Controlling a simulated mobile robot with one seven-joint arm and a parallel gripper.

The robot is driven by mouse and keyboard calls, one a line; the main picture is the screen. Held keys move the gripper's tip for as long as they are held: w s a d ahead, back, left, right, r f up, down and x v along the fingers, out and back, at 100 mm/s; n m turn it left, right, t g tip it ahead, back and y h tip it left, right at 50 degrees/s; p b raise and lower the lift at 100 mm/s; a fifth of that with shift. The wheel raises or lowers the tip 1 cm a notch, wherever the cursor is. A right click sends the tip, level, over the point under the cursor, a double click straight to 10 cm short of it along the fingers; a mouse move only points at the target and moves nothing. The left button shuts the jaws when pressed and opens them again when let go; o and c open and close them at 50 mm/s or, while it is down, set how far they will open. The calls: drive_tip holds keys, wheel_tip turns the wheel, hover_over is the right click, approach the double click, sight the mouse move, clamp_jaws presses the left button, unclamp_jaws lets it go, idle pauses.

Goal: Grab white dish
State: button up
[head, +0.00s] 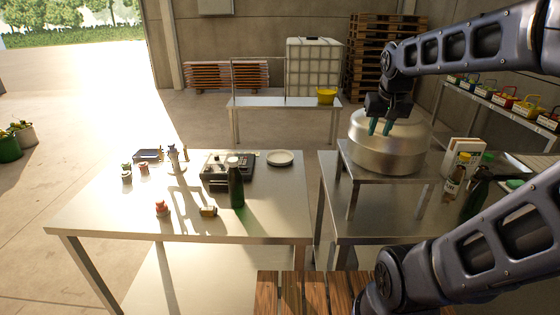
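The white dish (280,157) is a small, round, shallow plate lying flat near the far right corner of the left metal table (265,223). Nothing covers it. My gripper (380,130) hangs fingers-down to the right of the dish, in front of or over a large metal vessel (390,154). Its two teal fingertips stand apart with nothing seen between them, so it is open and empty. I cannot tell whether the fingers touch the vessel.
A dark device (228,172) and a green bottle (236,187) stand left of the dish. The vessel sits on a raised metal stand (375,181) on the right table. Bottles (454,183) stand farther right. The left table's front right is bare.

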drive_tip(key=w+a+f+m, duration=0.1)
drive_tip(key=w+a, duration=0.4)
drive_tip(key=w, duration=0.5)
drive_tip(key=w+a+f+g+h, duration=0.1)
drive_tip(key=w+a, duration=0.4)
drive_tip(key=w, duration=0.4)
drive_tip(key=w+a+f+m, duration=0.1)
drive_tip(key=w+a, duration=0.3)
drive_tip(key=w, duration=0.6)
drive_tip(key=w+a+f+h, duration=0.2)
drive_tip(key=w+a+f, duration=0.8)
drive_tip(key=a, duration=0.2)
approach(280, 158)
drive_tip(key=a+r, duration=0.4)
drive_tip(key=a, duration=0.3)
drive_tip(key=shift+t, duration=0.3)
drive_tip(key=x, duration=0.5)
drive_tip(key=shift+f, duration=0.2)
drive_tip(key=shift+d+x, duration=0.15)
drive_tip(key=shift+x, duration=1.3)
drive_tip(key=shift+d+x, duration=0.15)
drive_tip(key=shift+x, duration=1.3)
drive_tip(key=shift+w+r, duration=0.1)
drive_tip(key=shift+r, duration=0.05)
clamp_jaws()
